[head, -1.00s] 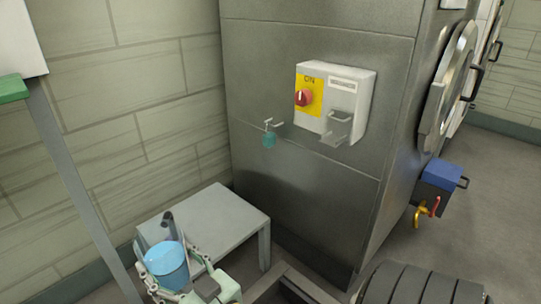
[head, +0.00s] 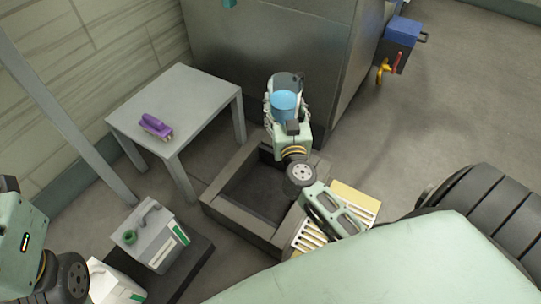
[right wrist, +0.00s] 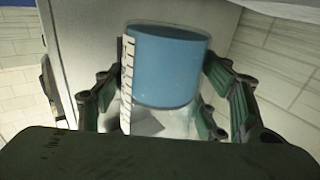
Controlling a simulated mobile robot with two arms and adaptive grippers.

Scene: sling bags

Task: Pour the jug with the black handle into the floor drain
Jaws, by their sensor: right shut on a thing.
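A clear jug (head: 284,100) with blue liquid sits in my right gripper (head: 286,112), past the far right edge of the floor drain. It looks roughly upright, and a dark part that may be its handle shows near the top. In the right wrist view the jug (right wrist: 166,65) has a white scale strip, and the fingers of my right gripper (right wrist: 168,95) close on both its sides. The floor drain (head: 222,214) is a square pit with a raised grey curb. Only part of my left arm shows at the left edge; its gripper is out of view.
A grey table (head: 185,95) with a purple brush (head: 155,126) stands left of the drain. White canisters (head: 155,235) stand on a dark tray (head: 190,262) in front. A yellowish slatted grate (head: 355,200) lies right of the drain. A blue box (head: 402,32) is on the machine.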

